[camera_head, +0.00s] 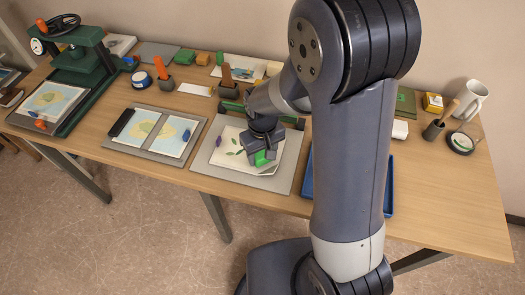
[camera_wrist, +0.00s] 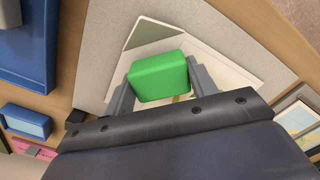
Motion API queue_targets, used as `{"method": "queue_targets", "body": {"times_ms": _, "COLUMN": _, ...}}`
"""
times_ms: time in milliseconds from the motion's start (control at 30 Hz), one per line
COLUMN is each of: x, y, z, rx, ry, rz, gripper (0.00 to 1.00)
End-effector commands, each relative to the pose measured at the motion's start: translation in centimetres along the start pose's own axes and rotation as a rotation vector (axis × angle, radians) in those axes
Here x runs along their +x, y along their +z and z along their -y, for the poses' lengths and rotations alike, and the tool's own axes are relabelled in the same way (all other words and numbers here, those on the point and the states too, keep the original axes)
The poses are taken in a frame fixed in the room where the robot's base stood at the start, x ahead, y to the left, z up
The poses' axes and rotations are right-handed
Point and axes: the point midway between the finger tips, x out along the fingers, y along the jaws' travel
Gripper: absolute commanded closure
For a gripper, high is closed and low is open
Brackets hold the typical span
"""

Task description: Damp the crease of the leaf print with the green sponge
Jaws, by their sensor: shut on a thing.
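My gripper (camera_head: 265,150) is over the leaf print (camera_head: 229,147), a white sheet with small green leaves and a purple mark. The print lies on a grey board (camera_head: 210,168) in the middle of the table. The gripper is shut on the green sponge (camera_wrist: 160,77), which sits between the two fingers in the wrist view; it also shows in the head view (camera_head: 261,158). The sponge is over the sheet, but I cannot tell whether it touches the paper. The print shows partly behind the sponge in the wrist view (camera_wrist: 222,68). The crease is hidden or too small to make out.
A grey board with map prints (camera_head: 153,135) lies left of the leaf print. A green press (camera_head: 82,70) stands at the far left. A blue tray (camera_head: 307,178) lies to the right, partly behind my arm.

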Motion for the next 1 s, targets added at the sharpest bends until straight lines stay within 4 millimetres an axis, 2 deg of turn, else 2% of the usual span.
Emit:
{"method": "queue_targets", "body": {"times_ms": 533, "x": 0.03, "y": 0.00, "z": 0.00, "rx": 0.000, "ry": 0.000, "rz": 0.000, "gripper": 0.64}}
{"method": "queue_targets", "body": {"times_ms": 1000, "x": 0.95, "y": 0.00, "z": 0.00, "rx": 0.000, "ry": 0.000, "rz": 0.000, "gripper": 0.64}}
